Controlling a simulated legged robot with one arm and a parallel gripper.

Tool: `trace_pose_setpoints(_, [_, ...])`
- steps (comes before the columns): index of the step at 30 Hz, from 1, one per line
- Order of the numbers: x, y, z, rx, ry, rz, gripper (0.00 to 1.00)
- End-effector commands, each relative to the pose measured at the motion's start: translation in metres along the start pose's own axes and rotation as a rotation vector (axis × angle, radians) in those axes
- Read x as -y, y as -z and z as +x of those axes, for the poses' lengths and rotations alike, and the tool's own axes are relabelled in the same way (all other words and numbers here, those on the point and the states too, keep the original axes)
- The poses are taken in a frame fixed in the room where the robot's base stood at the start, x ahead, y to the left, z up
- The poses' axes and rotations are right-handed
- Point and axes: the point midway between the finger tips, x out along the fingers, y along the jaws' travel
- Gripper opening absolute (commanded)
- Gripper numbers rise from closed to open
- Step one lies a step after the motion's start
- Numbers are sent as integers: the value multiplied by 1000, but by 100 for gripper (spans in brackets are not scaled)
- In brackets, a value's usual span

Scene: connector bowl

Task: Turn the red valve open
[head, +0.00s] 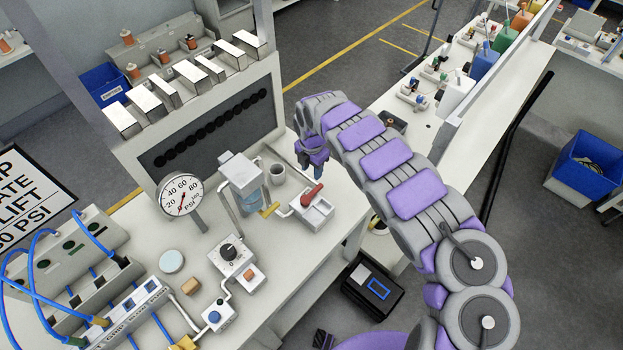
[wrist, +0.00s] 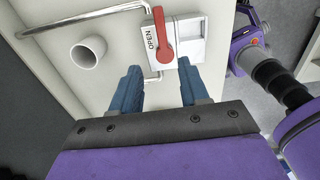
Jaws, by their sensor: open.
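The red valve handle (head: 311,194) sits on a white valve box (head: 319,212) on the workbench. In the wrist view the handle (wrist: 161,35) runs along the picture's height, with its rounder, wider end toward my gripper. The word OPEN is printed on the box (wrist: 188,42) just left of the handle. My gripper (wrist: 157,80) is open, its two blue fingers apart and pointing toward the box. The handle lies ahead of the gap between the fingertips, and nothing is held. In the head view my gripper (head: 318,172) hangs above and behind the valve box.
A grey cup (head: 277,173) stands left of the valve box; the wrist view also shows it (wrist: 88,51). A bent metal pipe (wrist: 82,20) meets the box. A pressure gauge (head: 180,195) and regulator (head: 240,172) stand further left. The bench's right edge (head: 352,233) is close by.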

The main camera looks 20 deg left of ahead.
Motion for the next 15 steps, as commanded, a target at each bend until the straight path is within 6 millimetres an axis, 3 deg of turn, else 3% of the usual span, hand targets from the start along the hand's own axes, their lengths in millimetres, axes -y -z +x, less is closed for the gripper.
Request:
trace_pose_setpoints(7, [-1,-1,-39,3,-2,0,45])
trace_pose_setpoints(15, [-2,0,-50,1,-1,-1,45])
